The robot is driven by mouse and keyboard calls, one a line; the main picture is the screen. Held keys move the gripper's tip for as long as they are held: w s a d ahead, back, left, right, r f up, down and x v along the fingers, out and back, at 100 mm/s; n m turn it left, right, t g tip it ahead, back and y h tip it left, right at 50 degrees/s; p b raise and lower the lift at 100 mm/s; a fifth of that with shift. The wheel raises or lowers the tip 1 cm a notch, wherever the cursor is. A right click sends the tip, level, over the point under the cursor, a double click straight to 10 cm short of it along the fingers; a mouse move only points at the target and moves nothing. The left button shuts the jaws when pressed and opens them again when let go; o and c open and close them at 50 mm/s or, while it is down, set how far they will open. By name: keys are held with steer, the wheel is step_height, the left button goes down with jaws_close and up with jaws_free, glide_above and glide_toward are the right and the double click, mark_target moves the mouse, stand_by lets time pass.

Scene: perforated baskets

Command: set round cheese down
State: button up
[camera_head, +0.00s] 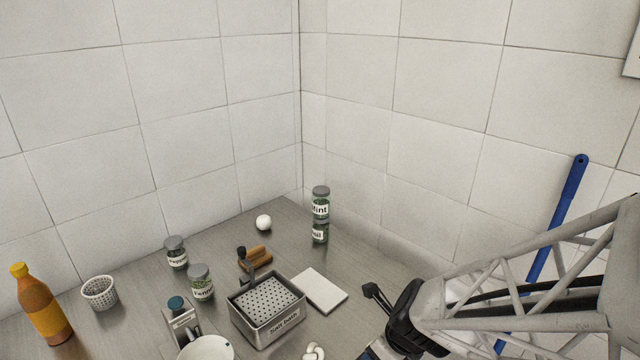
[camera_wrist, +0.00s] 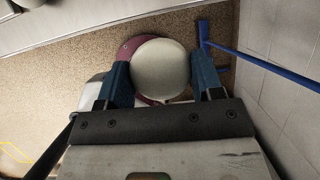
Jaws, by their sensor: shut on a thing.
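The round cheese (camera_wrist: 160,68) is a pale, smooth round thing in the wrist view. My gripper (camera_wrist: 163,78) is shut on it, with one blue fingertip on its left side and one on its right. The floor shows beyond it, so it appears held clear of the worktop. In the head view my arm comes in from the right; its fingers and the cheese are not visible there.
The grey worktop (camera_head: 365,270) holds a metal box (camera_head: 268,335) with a perforated insert, a white board (camera_head: 320,289), a perforated cup (camera_head: 99,292), a bottle (camera_head: 42,305), several jars and a white ball (camera_head: 264,222). A blue pole (camera_head: 560,215) leans at the right wall.

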steer(key=w+a+n+g+h, duration=0.1)
steer(key=w+a+n+g, duration=0.1)
steer(key=w+a+n, duration=0.3)
steer(key=w+a+n+g, duration=0.3)
steer(key=w+a+n, duration=0.3)
steer(key=w+n, duration=0.6)
steer(key=w+a+n+g+h, duration=0.1)
steer(key=w+a+n+g, duration=0.1)
steer(key=w+a+n, duration=0.4)
steer(key=shift+w+n+g+h, duration=0.2)
steer(key=shift+w+n, duration=0.65)
steer(key=shift+w, duration=0.6)
steer(key=shift+w+n+g+h, duration=0.1)
steer(key=shift+w+n+g, duration=0.1)
steer(key=shift+w+n, duration=0.95)
steer(key=shift+w+a, duration=0.35)
steer(key=shift+w, duration=0.4)
glide_above(289, 245)
steer(key=w, duration=0.2)
steer(key=shift+x, duration=0.8)
steer(key=shift+w+f, duration=0.1)
steer(key=shift+f, duration=0.05)
steer(key=shift+f, duration=1.65)
steer(key=shift+f, duration=0.15)
